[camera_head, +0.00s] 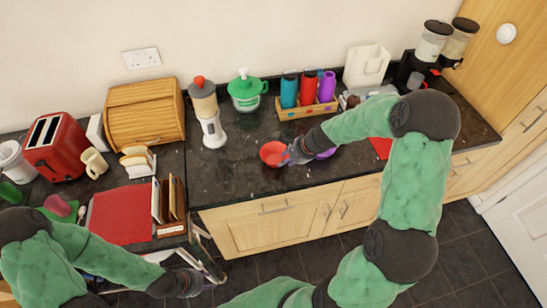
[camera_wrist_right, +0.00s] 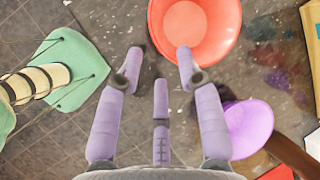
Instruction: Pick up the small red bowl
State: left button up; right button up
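The small red bowl (camera_head: 271,154) sits on the dark granite counter, left of my right gripper in the head view. In the right wrist view the red bowl (camera_wrist_right: 195,30) is at the top, just beyond the fingertips. My right gripper (camera_head: 289,155) is at the bowl's right side; in the wrist view its fingers (camera_wrist_right: 160,65) are spread with nothing between them. Whether a fingertip touches the rim, I cannot tell. My left gripper (camera_head: 205,280) is at the lower left, in front of the counter, too small to read.
A purple bowl (camera_wrist_right: 248,127) lies close beside the right gripper. A white and orange bottle (camera_head: 207,110), green-lidded container (camera_head: 246,90) and wooden tray of bottles (camera_head: 305,108) stand behind. A red mat (camera_head: 122,215) and toaster (camera_head: 55,145) are left. Counter left of the red bowl is clear.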

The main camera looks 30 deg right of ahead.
aim_at(275, 157)
jog(key=shift+x, duration=0.85)
jog(key=b+x, duration=0.1)
jog(key=x, duration=0.4)
jog(key=shift+s+f+b, duration=0.1)
jog(key=shift+b, duration=0.3)
grip_shut()
